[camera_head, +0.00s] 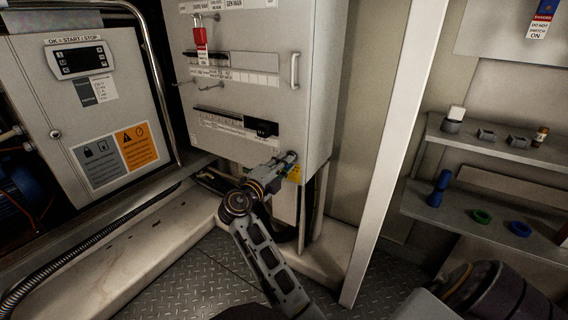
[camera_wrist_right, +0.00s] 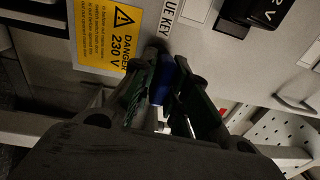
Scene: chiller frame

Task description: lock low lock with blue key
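My right gripper (camera_head: 287,158) is at the lower right corner of the grey cabinet's front (camera_head: 235,170), beside a yellow warning label (camera_head: 294,173). In the right wrist view its green-padded fingers (camera_wrist_right: 172,95) are closed around a blue piece, the blue key (camera_wrist_right: 164,82). My left gripper is not in view.
A black switch (camera_head: 262,128) and a handle (camera_head: 295,71) are on the cabinet near the gripper. A red lock tag (camera_head: 199,36) hangs higher. Shelves at right hold a blue object (camera_head: 438,189), a green ring (camera_head: 481,216) and a blue ring (camera_head: 520,229). A white post (camera_head: 390,150) stands between.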

